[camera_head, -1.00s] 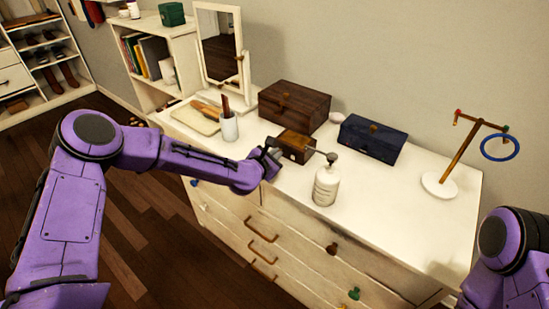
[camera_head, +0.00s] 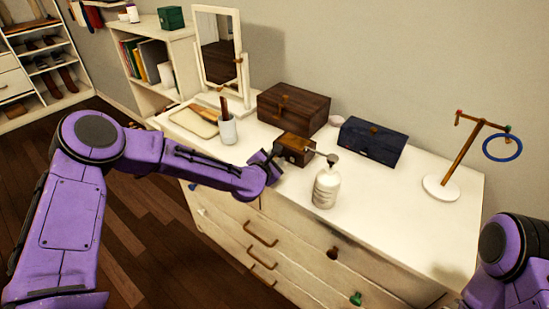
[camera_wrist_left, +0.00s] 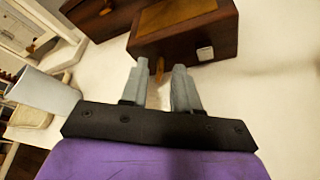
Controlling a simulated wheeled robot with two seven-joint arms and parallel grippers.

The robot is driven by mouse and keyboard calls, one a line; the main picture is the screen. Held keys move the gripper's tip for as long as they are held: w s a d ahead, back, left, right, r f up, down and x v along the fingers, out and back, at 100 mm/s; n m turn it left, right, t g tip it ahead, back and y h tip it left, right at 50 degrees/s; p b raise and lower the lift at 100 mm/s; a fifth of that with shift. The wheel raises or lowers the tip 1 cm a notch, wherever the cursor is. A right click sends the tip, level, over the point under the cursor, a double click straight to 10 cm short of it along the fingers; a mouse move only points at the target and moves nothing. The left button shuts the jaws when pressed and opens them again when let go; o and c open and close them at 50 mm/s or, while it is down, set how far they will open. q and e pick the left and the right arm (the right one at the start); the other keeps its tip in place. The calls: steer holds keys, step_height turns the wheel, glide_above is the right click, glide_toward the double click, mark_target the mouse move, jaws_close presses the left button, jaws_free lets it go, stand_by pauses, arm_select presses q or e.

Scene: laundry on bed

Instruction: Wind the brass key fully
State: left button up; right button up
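A small wooden box (camera_head: 295,149) stands near the front edge of the dresser top, and its brown side shows close in the left wrist view (camera_wrist_left: 190,30). A brass key (camera_wrist_left: 159,69) shows small at the box's lower side, in the gap between my left gripper's fingertips. My left gripper (camera_wrist_left: 160,72) is open, with its two grey fingers apart and pointing at the box. Whether either finger touches the key is unclear. In the head view my left gripper (camera_head: 272,160) is just left of the box, and the key is not distinguishable there. My right gripper is out of view.
A white pump bottle (camera_head: 326,187) stands right of the small box. A larger brown box (camera_head: 293,108) and a dark blue box (camera_head: 371,141) stand behind. A white cup (camera_head: 228,130) is left of my gripper. The dresser's right front is clear.

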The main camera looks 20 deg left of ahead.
arm_select(q)
steer(key=b+v, duration=0.1)
steer(key=v, duration=0.9)
steer(key=shift+s+b, duration=0.25)
steer(key=shift+b, duration=0.15)
steer(key=shift+r, duration=0.1)
